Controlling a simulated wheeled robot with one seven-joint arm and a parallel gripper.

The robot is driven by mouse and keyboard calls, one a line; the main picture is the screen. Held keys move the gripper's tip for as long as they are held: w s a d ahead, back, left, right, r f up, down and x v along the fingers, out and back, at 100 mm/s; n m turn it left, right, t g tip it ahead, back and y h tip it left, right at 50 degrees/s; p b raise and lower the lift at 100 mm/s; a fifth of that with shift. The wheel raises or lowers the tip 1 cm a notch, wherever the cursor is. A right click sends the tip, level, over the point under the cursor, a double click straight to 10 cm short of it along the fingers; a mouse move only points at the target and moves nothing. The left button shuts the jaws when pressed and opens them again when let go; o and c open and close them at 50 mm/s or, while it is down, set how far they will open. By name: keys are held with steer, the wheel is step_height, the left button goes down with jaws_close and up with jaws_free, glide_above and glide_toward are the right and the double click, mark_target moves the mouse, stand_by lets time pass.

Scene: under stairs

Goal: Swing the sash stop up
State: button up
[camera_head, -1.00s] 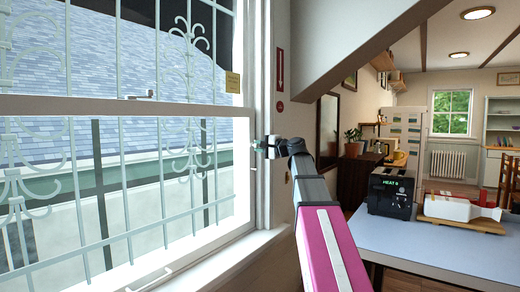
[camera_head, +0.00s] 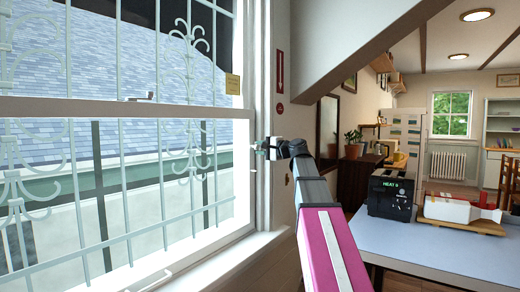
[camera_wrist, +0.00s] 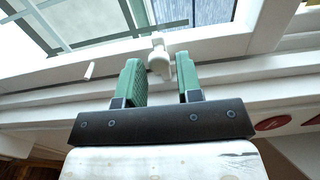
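In the wrist view, a small white fitting with a rounded knob (camera_wrist: 159,57), which looks like the sash stop, sits on the white window frame. My gripper (camera_wrist: 161,80) has green pads and is open, with one finger on either side of the fitting's lower end. I cannot tell if either pad touches it. In the head view, my gripper (camera_head: 262,148) is at the right side frame of the sash window (camera_head: 180,107). The fitting is too small or too hidden to make out there.
A small white peg (camera_wrist: 90,70) stands on the frame left of my gripper. The sash's middle rail carries a latch (camera_head: 141,98). A blue-grey table (camera_head: 450,252) with a black toaster-like box (camera_head: 390,195) and a wooden board (camera_head: 462,226) stands at the right.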

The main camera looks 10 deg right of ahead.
steer(key=v, duration=1)
